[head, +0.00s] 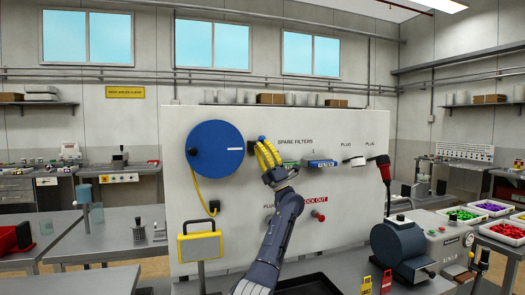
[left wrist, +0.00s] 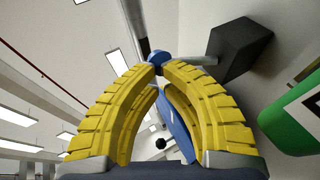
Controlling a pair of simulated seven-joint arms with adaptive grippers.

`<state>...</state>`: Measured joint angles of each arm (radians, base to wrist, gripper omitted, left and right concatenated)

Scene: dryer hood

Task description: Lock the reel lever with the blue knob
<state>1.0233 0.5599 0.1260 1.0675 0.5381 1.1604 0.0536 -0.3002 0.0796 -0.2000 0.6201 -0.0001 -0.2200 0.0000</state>
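The blue reel (head: 215,149) is a large disc on the white panel, with a small black knob at its left edge. My left gripper (head: 264,143) has yellow fingers and is just right of the reel. In the left wrist view its fingertips (left wrist: 158,68) close on both sides of the small blue knob (left wrist: 157,57). A grey metal rod (left wrist: 135,22) runs up from the knob, and a grey bar joins it to a black block (left wrist: 240,48). The reel (left wrist: 176,122) shows behind the fingers. My fingers hide most of the lever in the head view. My right gripper is not in view.
A yellow cable (head: 200,188) hangs from the reel to a plug. A green filter (head: 291,163) and a blue filter (head: 320,163) sit right of my gripper. A red knob (head: 319,215) sticks out lower down. A yellow lamp (head: 200,245) stands in front.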

